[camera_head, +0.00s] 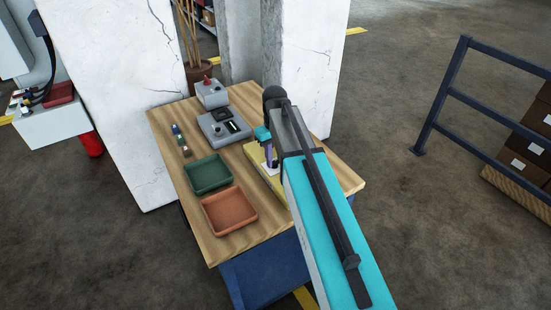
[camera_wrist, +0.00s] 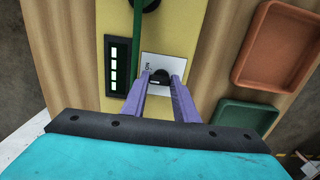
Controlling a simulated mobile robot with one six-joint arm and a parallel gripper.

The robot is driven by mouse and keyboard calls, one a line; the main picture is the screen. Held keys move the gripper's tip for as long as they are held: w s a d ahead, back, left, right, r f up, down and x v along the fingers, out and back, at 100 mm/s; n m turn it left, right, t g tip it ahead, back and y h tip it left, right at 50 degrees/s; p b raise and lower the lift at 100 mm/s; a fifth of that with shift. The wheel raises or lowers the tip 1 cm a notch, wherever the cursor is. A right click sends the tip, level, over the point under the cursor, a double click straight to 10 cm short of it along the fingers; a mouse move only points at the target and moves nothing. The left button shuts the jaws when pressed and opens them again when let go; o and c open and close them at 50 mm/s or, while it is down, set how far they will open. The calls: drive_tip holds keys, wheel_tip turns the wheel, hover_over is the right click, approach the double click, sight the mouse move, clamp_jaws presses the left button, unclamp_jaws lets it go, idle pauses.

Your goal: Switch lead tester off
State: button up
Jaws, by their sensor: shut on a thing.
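The lead tester is a yellow panel (camera_wrist: 118,25) on the wooden table; part of it also shows in the head view (camera_head: 254,160), mostly behind my arm. It carries a black strip with lit white bars (camera_wrist: 117,66) and a white switch plate (camera_wrist: 163,60) with a small marking that looks like "ON". A dark switch knob (camera_wrist: 159,75) sits on the plate. My gripper (camera_wrist: 161,82) has its two purple fingers on either side of the knob and is shut on it. The knob's lower part is hard to make out. A green lead (camera_wrist: 137,45) runs across the panel beside the plate.
A green tray (camera_head: 208,175) and a terracotta tray (camera_head: 229,210) lie left of the tester in the head view. Grey boxes (camera_head: 223,128) and small parts stand further back. White pillars (camera_head: 308,65) rise behind the table. A blue railing (camera_head: 440,95) stands right.

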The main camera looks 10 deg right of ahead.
sight(275, 161)
drive_tip(key=n, duration=0.5)
drive_tip(key=shift+w+d+n, duration=0.1)
drive_tip(key=shift+w+n, duration=0.05)
drive_tip(key=shift+n, duration=0.25)
idle(0.3)
drive_tip(key=o, duration=1.1)
drive_tip(key=shift+c, duration=0.2)
drive_tip(key=shift+r, duration=0.15)
wheel_tip(275, 161, up, 14)
drive_tip(key=b, duration=0.3)
drive_tip(key=shift+f+b, duration=0.2)
drive_tip(key=shift+b, duration=0.2)
